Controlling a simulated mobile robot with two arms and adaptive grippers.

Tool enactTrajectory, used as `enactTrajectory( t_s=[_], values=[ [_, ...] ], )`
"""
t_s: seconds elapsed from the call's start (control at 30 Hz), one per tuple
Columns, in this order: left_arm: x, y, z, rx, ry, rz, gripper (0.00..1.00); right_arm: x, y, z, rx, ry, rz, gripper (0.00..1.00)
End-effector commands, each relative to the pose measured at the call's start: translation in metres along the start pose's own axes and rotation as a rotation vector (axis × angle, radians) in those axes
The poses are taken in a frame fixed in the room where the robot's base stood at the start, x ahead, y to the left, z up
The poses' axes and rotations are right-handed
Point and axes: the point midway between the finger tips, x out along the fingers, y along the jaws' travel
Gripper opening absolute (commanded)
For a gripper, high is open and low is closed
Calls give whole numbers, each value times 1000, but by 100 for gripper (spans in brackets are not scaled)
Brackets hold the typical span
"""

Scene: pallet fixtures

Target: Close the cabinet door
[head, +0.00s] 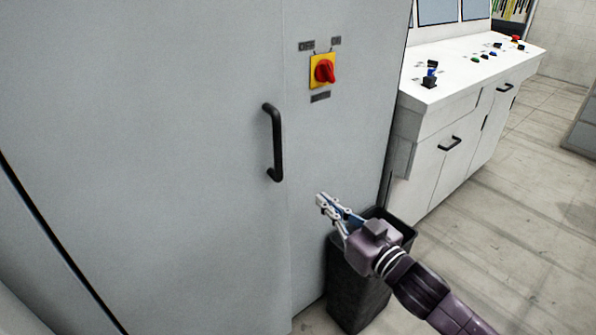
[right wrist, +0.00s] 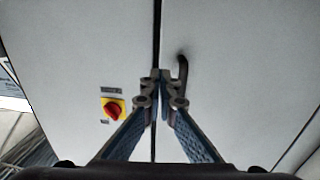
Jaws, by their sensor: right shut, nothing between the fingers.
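The cabinet door (head: 150,150) is a large grey panel filling the left of the head view, with a black bar handle (head: 273,142) near its right edge. It looks nearly flush with the panel beside it; I cannot tell whether it is fully closed. In the right wrist view a dark vertical seam runs beside the handle (right wrist: 182,68). My right gripper (head: 325,203) is shut and empty, below and right of the handle in the head view. Its fingertips (right wrist: 161,82) line up with the seam; contact is unclear. My left gripper is not in view.
A red rotary switch on a yellow plate (head: 323,71) sits on the fixed panel. A dark bin (head: 352,290) stands below my right gripper. A white control console (head: 450,110) stands to the right, with open floor (head: 530,230) in front.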

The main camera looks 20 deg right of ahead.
Motion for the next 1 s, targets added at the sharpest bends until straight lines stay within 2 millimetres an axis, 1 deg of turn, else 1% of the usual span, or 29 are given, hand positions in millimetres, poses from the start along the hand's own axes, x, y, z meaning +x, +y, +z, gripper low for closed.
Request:
enactTrajectory(
  t_s=[0.23,0.6,0.7,0.83,1.0],
  values=[
    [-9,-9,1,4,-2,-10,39,36,0,-4,-3,4,0,0],
    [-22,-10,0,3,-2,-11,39,100,0,-4,-6,3,0,0],
    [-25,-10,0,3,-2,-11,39,114,0,-4,-6,3,-1,0],
    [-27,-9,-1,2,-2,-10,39,126,0,-2,-7,3,-2,0],
    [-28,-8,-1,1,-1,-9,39,133,0,-2,-7,3,-1,0]
  ],
)
